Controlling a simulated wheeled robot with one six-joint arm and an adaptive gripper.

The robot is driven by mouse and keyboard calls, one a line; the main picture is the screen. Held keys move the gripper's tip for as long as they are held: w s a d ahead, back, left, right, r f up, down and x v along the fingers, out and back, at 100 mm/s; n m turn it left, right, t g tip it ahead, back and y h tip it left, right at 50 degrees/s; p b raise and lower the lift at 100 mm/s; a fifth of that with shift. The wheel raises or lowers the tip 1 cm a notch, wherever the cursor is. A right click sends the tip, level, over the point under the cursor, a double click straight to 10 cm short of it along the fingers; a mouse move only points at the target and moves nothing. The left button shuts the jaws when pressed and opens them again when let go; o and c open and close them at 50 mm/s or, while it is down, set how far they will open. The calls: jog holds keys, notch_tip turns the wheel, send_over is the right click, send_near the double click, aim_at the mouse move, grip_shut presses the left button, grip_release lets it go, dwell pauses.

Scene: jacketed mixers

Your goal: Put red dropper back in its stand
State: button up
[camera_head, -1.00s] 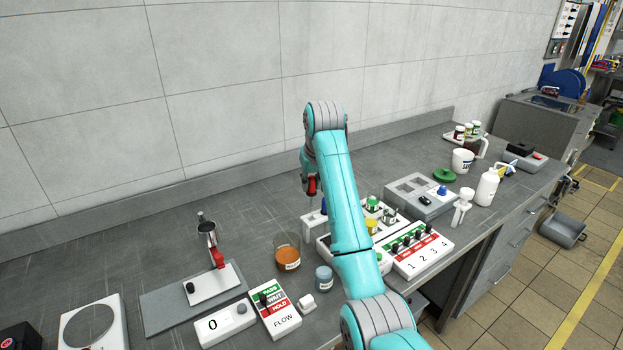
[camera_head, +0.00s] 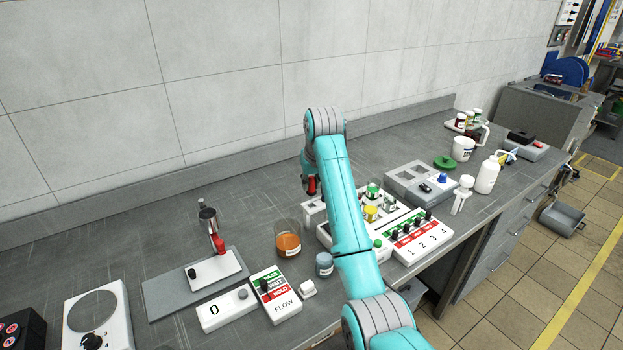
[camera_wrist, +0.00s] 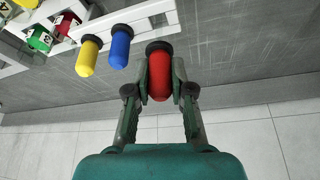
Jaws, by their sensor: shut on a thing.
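My gripper (camera_wrist: 159,88) is shut on the red dropper (camera_wrist: 159,75), with one finger on each side of its red bulb. The black collar of the dropper shows; its lower part is hidden. In the head view the red dropper (camera_head: 311,186) hangs upright over the left end of the white dropper stand (camera_head: 312,208). The stand also shows in the wrist view (camera_wrist: 140,14), with a blue dropper (camera_wrist: 121,48) and a yellow dropper (camera_wrist: 88,58) in it. The red bulb looks nearer the camera than these two. I cannot tell whether its tip is inside a hole.
An orange-filled beaker (camera_head: 288,245) and a grey-blue jar (camera_head: 324,265) stand left of the stand. The bench behind the stand is clear.

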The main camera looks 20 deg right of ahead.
jog(key=shift+f, duration=2)
jog(key=shift+f, duration=0.1)
jog(key=o, duration=1.3)
jog(key=shift+r, duration=3)
